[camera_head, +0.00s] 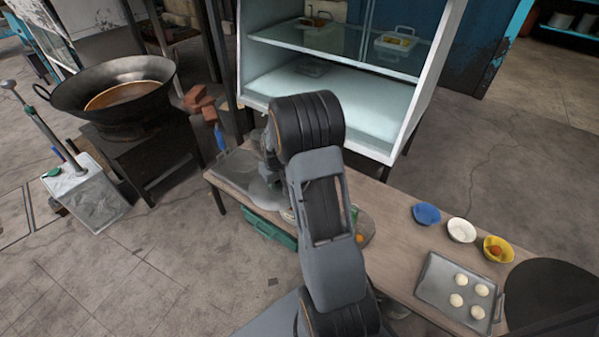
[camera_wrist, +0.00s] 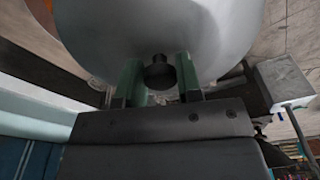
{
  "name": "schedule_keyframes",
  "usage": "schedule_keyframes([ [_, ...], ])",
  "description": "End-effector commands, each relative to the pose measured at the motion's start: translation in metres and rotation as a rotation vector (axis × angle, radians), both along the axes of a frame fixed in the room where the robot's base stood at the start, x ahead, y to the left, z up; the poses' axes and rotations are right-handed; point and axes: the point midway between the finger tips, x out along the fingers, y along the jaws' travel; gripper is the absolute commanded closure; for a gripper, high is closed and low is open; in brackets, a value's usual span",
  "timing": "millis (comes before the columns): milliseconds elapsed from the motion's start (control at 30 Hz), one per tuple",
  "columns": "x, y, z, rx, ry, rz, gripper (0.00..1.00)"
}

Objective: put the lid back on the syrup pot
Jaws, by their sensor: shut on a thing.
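The pale metal lid (camera_wrist: 215,35) fills the top of the wrist view, with its dark knob (camera_wrist: 159,74) between the green fingers of my gripper (camera_wrist: 159,80). My gripper is shut on the knob. In the head view, a rounded grey surface that looks like the lid (camera_head: 266,192) shows left of my arm, near the table's left end. My arm hides most of that area, including my fingers.
The wooden table (camera_head: 392,238) holds a metal tray (camera_head: 438,283) of dough balls and several small bowls (camera_head: 461,230) at right. A glass-shelved cabinet (camera_head: 330,92) stands behind it. A large wok (camera_head: 115,85) of brown liquid stands at left. A flat grey tray (camera_head: 236,166) lies at the table's left end.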

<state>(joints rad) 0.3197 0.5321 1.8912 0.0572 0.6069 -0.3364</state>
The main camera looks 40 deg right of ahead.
Motion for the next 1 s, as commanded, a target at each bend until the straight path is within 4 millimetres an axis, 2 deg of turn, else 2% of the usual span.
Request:
schedule_keyframes([
  [33,-0.002,-0.025,-0.004,0.000,0.000,-0.019,0.95],
  [100,-0.004,-0.050,-0.007,0.000,-0.001,-0.027,0.95],
  [200,-0.008,-0.076,-0.010,0.001,-0.003,-0.034,0.95],
  [300,-0.010,-0.091,-0.012,0.001,-0.003,-0.034,0.95],
  [433,-0.011,-0.097,-0.016,0.001,-0.004,-0.032,0.95],
  [667,-0.011,-0.097,-0.026,0.000,-0.004,-0.030,0.95],
  [1000,-0.011,-0.096,-0.055,0.000,-0.005,-0.029,0.95],
])
